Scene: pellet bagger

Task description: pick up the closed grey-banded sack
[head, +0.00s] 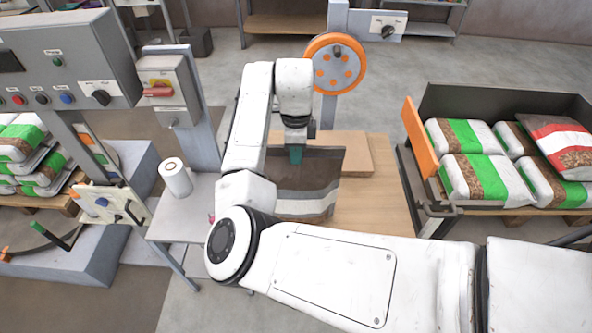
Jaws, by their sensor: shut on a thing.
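The grey-banded sack (308,203) is in the middle of the head view, over a wooden table. It has a dark brown upper part, a grey band and a white strip near its lower end. My gripper (296,154) is shut on the sack's top edge from above. My forearm and elbow hide the sack's left side, and my upper arm passes in front below it. I cannot tell whether the sack touches the table.
A flat board (357,153) lies behind the sack. An orange wheel (335,64) on a post stands behind. Green- and red-banded sacks (478,178) fill a dark bin at right. A white roll (175,177) stands on a small table at left, near control boxes (168,88).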

